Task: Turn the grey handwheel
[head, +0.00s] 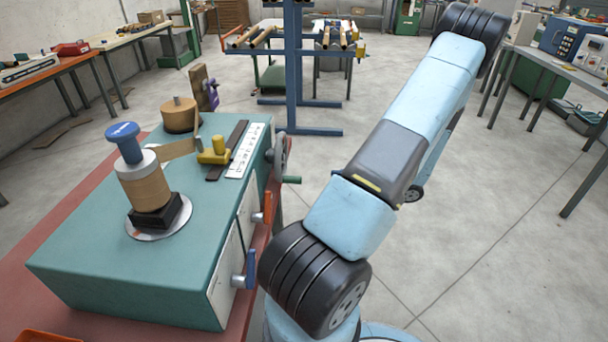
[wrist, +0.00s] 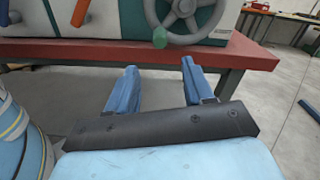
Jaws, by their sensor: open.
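The grey handwheel (wrist: 196,14) is on the side face of the teal winder, with a green handle (wrist: 160,38) at its lower left in the wrist view. In the head view the handwheel (head: 281,157) shows nearly edge-on at the machine's right side, its green handle (head: 292,180) pointing right. My gripper (wrist: 156,72) has two blue fingers spread apart with nothing between them. It is apart from the wheel, below and in front of it in the wrist view. In the head view my arm hangs to the right of the machine and the gripper is not visible.
The teal winder (head: 98,253) stands on a red bench (wrist: 251,55). An orange lever (head: 266,209) and a blue lever (head: 247,270) stick out from the same side face. A blue rack (head: 294,80) stands behind. The floor right of the bench is clear.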

